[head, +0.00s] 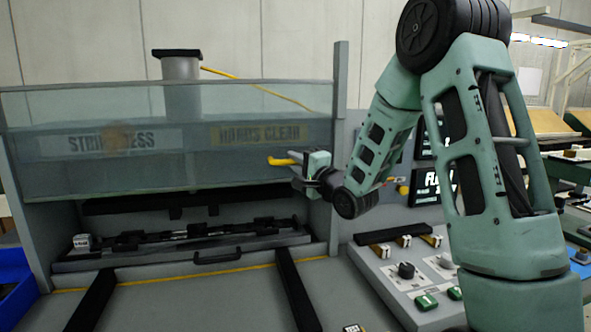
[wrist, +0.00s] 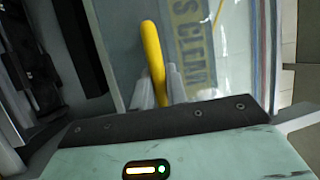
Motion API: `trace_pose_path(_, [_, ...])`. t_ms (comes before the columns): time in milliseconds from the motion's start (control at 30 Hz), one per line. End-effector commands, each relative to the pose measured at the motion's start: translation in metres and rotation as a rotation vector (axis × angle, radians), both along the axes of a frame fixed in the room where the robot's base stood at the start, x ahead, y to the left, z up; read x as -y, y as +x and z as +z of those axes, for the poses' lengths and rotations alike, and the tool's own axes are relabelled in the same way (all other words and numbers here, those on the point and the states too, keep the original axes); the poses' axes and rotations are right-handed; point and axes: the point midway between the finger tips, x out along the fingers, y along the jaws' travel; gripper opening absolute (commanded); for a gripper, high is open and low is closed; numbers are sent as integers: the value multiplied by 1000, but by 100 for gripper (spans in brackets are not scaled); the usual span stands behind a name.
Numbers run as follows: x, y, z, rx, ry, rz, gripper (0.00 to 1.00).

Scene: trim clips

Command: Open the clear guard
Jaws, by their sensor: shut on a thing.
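The clear guard (head: 110,172) is a see-through panel across the front of the press in the head view. Its lower edge is above the press bed, leaving a gap below it. It also shows in the wrist view (wrist: 210,80). Its yellow handle (head: 283,161) sticks out near the guard's right end, and it rises between my fingers in the wrist view (wrist: 153,60). My gripper (head: 295,168) is shut on this handle, with a finger on each side of it in the wrist view (wrist: 155,95). The fingertips are small and partly hidden in the head view.
Below the guard is a dark fixture (head: 185,238) with a black pull handle (head: 217,257) in front. Two black rails (head: 298,292) run forward over the bed. A button panel (head: 410,275) stands at right and a blue bin (head: 15,285) at left. A grey post (head: 338,130) stands near my gripper.

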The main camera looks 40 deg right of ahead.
Motion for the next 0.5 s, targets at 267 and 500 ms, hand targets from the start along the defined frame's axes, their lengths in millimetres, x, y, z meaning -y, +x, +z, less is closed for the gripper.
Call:
trace_pose_path(267, [1,0,5,2,0,-1,0])
trace_pose_path(500, [1,0,5,1,0,-1,36])
